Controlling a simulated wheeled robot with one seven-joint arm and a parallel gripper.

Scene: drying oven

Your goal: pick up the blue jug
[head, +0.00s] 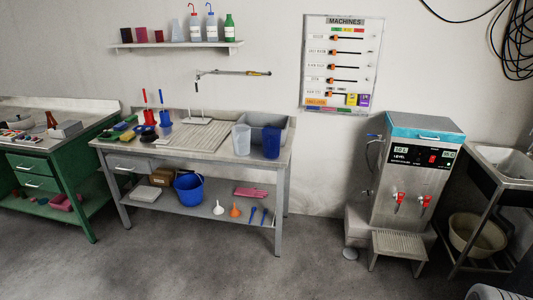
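The blue jug (271,143) stands upright near the front right corner of the grey workbench (215,157). A clear, pale jug (241,139) stands just to its left. The grey sink basin (283,126) is behind the blue jug. The fingers of my gripper do not show in the head view.
A blue bucket (188,190), funnels and pink gloves lie on the bench's lower shelf (150,197). A steel water boiler (414,170) with a small step (397,243) stands right. A green bench (80,190) is left. The floor in front (200,265) is clear.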

